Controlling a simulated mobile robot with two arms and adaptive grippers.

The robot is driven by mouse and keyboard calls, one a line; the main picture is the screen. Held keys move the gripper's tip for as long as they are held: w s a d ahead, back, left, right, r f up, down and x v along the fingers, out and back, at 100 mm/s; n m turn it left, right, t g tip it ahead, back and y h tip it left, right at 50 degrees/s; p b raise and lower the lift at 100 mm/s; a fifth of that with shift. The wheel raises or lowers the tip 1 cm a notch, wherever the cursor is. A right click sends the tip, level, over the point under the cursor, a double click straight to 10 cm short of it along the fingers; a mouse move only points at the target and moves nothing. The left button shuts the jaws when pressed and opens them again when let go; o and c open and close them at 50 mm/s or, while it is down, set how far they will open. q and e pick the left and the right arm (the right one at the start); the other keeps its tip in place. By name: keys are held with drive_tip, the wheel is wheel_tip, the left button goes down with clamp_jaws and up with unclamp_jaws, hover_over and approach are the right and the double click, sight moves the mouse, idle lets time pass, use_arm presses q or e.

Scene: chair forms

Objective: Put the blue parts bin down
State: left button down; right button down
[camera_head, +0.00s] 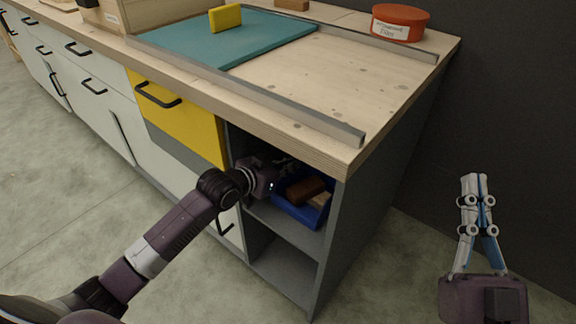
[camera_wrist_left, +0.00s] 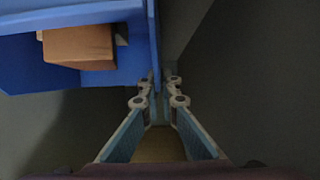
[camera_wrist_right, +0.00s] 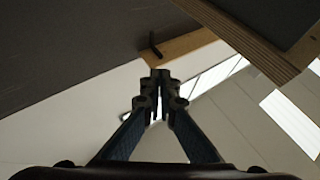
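The blue parts bin (camera_head: 290,211) is inside the upper open compartment of the bench's end shelf, with a brown block and a lighter tan block in it. Whether its base touches the shelf board is hard to tell. My left gripper (camera_head: 283,167) reaches into this compartment, its fingers partly hidden in shadow. In the left wrist view, my left gripper (camera_wrist_left: 160,80) has its fingers close together on either side of the bin's wall (camera_wrist_left: 154,40). My right gripper (camera_head: 474,178) is shut and empty, out to the right of the bench.
The shelf board (camera_head: 305,236) lies under the bin, with an empty lower compartment (camera_head: 285,265) below. A side panel (camera_head: 355,220) bounds the shelf on the right. A yellow drawer (camera_head: 180,115) is left of it. On the worktop are a teal mat (camera_head: 220,45), yellow block (camera_head: 226,18) and red tub (camera_head: 400,22).

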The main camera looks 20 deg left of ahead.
use_arm(q)
drive_tip(key=shift+r, duration=0.1)
drive_tip(key=c, duration=2.2)
unclamp_jaws()
drive_tip(key=shift+f, duration=0.2)
drive_tip(key=shift+c, duration=0.2)
drive_tip(key=shift+o, duration=0.4)
use_arm(e)
drive_tip(key=shift+a+r, duration=0.2)
drive_tip(key=shift+a, duration=0.6)
use_arm(q)
drive_tip(key=shift+r, duration=0.1)
